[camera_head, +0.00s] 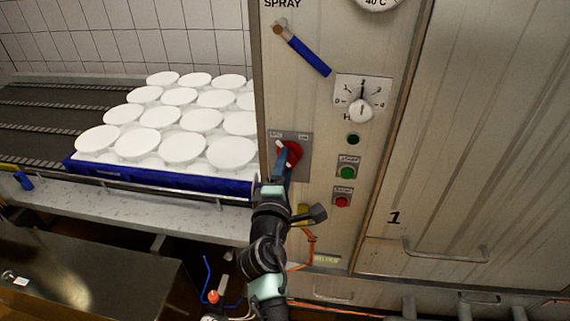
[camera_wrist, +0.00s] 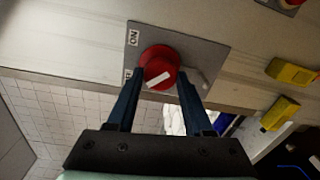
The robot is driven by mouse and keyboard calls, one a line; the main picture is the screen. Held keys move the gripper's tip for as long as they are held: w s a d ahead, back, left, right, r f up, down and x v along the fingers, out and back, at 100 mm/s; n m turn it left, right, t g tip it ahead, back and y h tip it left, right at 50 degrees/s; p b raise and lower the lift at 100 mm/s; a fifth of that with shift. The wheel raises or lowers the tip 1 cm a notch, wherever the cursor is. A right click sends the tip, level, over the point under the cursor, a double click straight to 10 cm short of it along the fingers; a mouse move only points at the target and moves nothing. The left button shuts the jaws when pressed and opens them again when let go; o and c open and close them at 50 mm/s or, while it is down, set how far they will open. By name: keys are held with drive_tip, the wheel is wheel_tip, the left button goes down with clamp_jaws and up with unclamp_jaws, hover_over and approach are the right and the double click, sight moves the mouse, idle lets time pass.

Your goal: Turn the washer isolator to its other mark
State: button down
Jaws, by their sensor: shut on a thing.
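The washer isolator (camera_head: 293,153) is a red round knob on a grey plate on the machine panel. In the wrist view, the red knob (camera_wrist: 158,56) carries a white bar and sits on its grey plate (camera_wrist: 196,52). An ON label shows there at upper left; a second label is partly hidden by a finger. In the head view, the white mark points up and left, towards the left label. My gripper (camera_head: 283,165) has its fingers on either side of the knob and is shut on it. The fingers (camera_wrist: 156,84) hide parts of the knob's sides.
A blue lever (camera_head: 307,55), a white dial (camera_head: 362,105), a green button (camera_head: 348,172) and a red button (camera_head: 342,202) share the panel. A yellow fitting (camera_wrist: 292,72) shows right.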

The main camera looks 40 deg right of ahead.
idle(0.4)
drive_tip(key=shift+c, duration=1.4)
unclamp_jaws()
drive_tip(key=shift+s, duration=0.1)
drive_tip(key=b+v, duration=0.3)
drive_tip(key=v, duration=1)
